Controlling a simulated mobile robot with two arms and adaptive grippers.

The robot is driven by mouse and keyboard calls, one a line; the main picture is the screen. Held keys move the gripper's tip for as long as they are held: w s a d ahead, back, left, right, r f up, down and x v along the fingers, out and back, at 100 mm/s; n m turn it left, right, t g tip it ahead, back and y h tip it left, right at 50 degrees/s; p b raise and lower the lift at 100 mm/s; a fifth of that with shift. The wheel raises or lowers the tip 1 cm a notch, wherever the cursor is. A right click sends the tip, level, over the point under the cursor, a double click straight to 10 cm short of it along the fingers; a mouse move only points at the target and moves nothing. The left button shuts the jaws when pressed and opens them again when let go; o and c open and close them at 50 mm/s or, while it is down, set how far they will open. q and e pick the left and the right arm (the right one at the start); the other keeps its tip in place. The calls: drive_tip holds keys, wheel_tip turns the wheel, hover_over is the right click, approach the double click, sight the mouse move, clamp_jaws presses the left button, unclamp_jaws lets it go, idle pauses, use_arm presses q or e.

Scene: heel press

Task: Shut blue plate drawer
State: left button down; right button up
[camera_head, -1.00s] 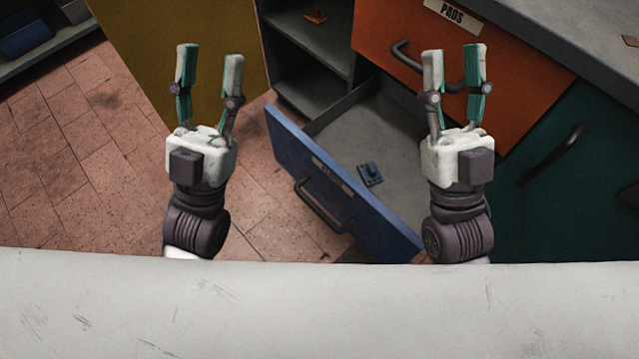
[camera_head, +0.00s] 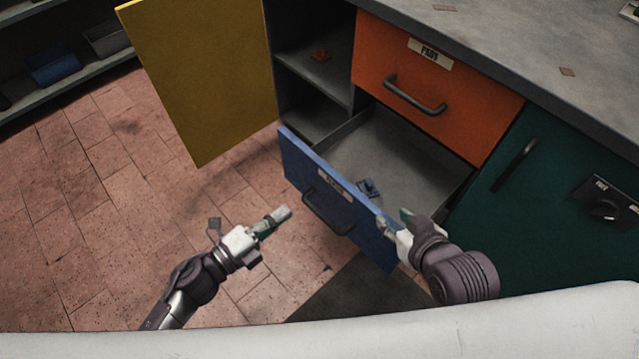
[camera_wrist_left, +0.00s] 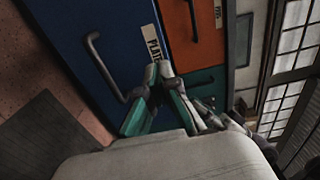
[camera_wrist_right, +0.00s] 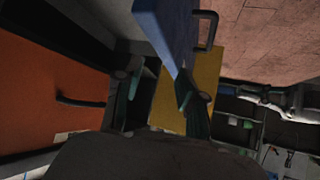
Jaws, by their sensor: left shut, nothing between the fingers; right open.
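The blue plate drawer (camera_head: 335,207) is pulled out of the cabinet below an orange drawer. Its front has a label, partly legible, and a dark bar handle (camera_head: 326,213). A small blue object (camera_head: 368,187) lies inside. My left gripper (camera_head: 282,214) is shut and empty, in front of the drawer's front and apart from it; in the left wrist view its joined tips (camera_wrist_left: 158,70) overlap the label. My right gripper (camera_head: 395,221) is open at the front panel's right end. In the right wrist view the blue panel (camera_wrist_right: 168,30) reaches its fingers; contact is unclear.
The orange drawer (camera_head: 430,75) marked PADS is shut. A yellow door (camera_head: 205,85) stands open left of the open shelf compartment (camera_head: 315,60). A teal door (camera_head: 530,200) is to the right. The tiled floor (camera_head: 100,190) at left is clear.

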sight(330, 177)
use_arm(q)
drive_tip(key=b+x, duration=0.1)
drive_tip(key=x, duration=1)
use_arm(e)
drive_tip(key=w+r+t, duration=0.1)
drive_tip(key=w+a+r+t, duration=0.1)
drive_tip(key=r, duration=0.1)
drive_tip(key=w+r+t+y, duration=0.1)
drive_tip(key=w, duration=0.1)
drive_tip(key=shift+a+r+t, duration=0.15)
drive_tip(key=shift+a+t, duration=0.15)
drive_tip(key=shift+a, duration=0.05)
use_arm(q)
drive_tip(key=shift+w+d, duration=0.3)
drive_tip(key=shift+d, duration=0.05)
use_arm(e)
drive_tip(key=shift+w+a+r, duration=0.1)
drive_tip(key=shift+r, duration=0.25)
